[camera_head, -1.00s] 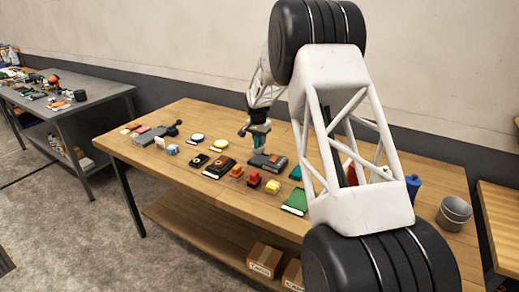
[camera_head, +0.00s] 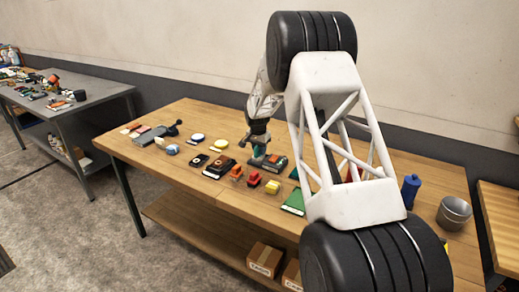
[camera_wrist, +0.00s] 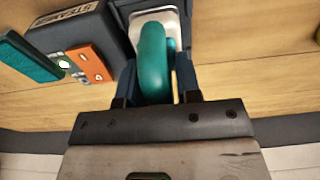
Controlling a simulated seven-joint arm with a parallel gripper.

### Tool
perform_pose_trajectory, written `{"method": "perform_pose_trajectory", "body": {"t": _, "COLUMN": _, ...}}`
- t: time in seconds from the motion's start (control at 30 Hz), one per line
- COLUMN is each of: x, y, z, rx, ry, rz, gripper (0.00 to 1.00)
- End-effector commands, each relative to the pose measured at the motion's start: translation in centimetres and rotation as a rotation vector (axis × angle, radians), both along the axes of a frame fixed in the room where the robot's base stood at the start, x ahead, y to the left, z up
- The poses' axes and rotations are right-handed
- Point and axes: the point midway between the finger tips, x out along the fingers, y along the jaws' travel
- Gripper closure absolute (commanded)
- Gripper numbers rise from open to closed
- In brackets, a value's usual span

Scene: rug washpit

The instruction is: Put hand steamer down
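The hand steamer has a teal looped handle (camera_wrist: 153,62) and a pale plate-like part beyond it in the wrist view. My gripper (camera_wrist: 156,88) has a dark finger on each side of the handle and appears shut on it. In the head view my gripper (camera_head: 258,138) is low over the table, with the teal steamer (camera_head: 260,151) beneath it. The steamer is at the left end of a dark grey base (camera_head: 275,162) with an orange panel. In the wrist view this base (camera_wrist: 82,32) bears a "STEAMER" label. Whether the steamer's underside touches the base or table is hidden.
Several small items cover the wooden table (camera_head: 190,112), including a brown-black box (camera_head: 217,166), red blocks (camera_head: 253,179) and a green book (camera_head: 294,201). A blue bottle (camera_head: 410,190) and a grey bucket (camera_head: 454,212) stand at the right. My arm hides part of the table.

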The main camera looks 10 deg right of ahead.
Motion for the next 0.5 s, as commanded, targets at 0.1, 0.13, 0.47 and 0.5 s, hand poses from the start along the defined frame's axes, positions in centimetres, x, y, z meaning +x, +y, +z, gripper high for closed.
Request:
{"method": "perform_pose_trajectory", "body": {"t": 0.1, "x": 0.01, "y": -0.01, "z": 0.02, "rx": 0.0, "ry": 0.0, "rz": 0.0, "gripper": 0.52}}
{"method": "perform_pose_trajectory", "body": {"t": 0.13, "x": 0.0, "y": 0.0, "z": 0.03, "rx": 0.0, "ry": 0.0, "rz": 0.0, "gripper": 0.52}}
{"method": "perform_pose_trajectory", "body": {"t": 0.47, "x": 0.02, "y": 0.0, "z": 0.23, "rx": -0.001, "ry": -0.001, "rz": 0.0, "gripper": 0.52}}
{"method": "perform_pose_trajectory", "body": {"t": 0.5, "x": 0.02, "y": 0.0, "z": 0.37, "rx": 0.0, "ry": -0.001, "rz": 0.0, "gripper": 0.52}}
